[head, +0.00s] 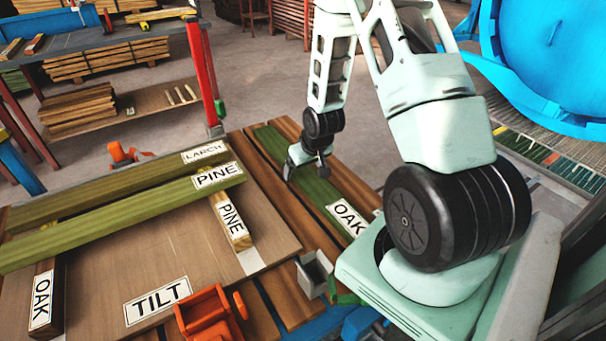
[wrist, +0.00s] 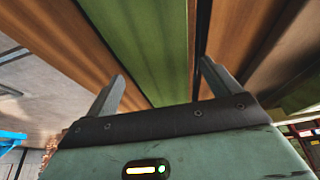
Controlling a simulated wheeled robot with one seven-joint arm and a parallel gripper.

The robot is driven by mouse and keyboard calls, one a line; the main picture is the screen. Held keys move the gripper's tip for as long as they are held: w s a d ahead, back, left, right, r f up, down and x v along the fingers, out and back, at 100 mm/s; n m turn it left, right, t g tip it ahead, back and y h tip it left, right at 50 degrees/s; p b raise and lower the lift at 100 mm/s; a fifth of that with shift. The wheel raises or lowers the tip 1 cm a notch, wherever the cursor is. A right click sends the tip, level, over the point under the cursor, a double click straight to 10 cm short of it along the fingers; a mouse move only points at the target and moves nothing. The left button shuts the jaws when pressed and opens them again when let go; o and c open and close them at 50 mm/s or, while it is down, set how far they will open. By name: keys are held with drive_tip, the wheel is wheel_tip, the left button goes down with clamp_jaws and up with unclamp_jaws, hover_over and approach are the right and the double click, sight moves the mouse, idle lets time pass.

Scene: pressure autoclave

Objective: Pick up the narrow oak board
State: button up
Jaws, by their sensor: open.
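A narrow green-stained board (head: 322,197) with an OAK label at its near end lies flat among brown planks, right of the TILT panel. My gripper (head: 308,170) is over the middle of this board, pointing down, with its jaws open and empty. In the wrist view the green board (wrist: 150,45) runs between the two fingers (wrist: 162,76), one on each side. I cannot tell how far the fingertips are above it. My gripper hides part of the board. Another OAK label is on a short block (head: 43,299) at the lower left.
Green LARCH (head: 150,175) and PINE (head: 120,217) boards lie across the OAK block and a PINE block (head: 231,222) on the TILT panel (head: 190,265). An orange clamp (head: 208,315) and a grey bracket (head: 313,273) stand nearby. A blue autoclave (head: 555,55) is at the upper right.

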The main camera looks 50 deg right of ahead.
drive_tip(key=shift+w+f, duration=0.1)
drive_tip(key=shift+f, duration=0.25)
drive_tip(key=c, duration=1.6)
drive_tip(key=shift+r, duration=0.1)
drive_tip(key=shift+w+r, duration=0.1)
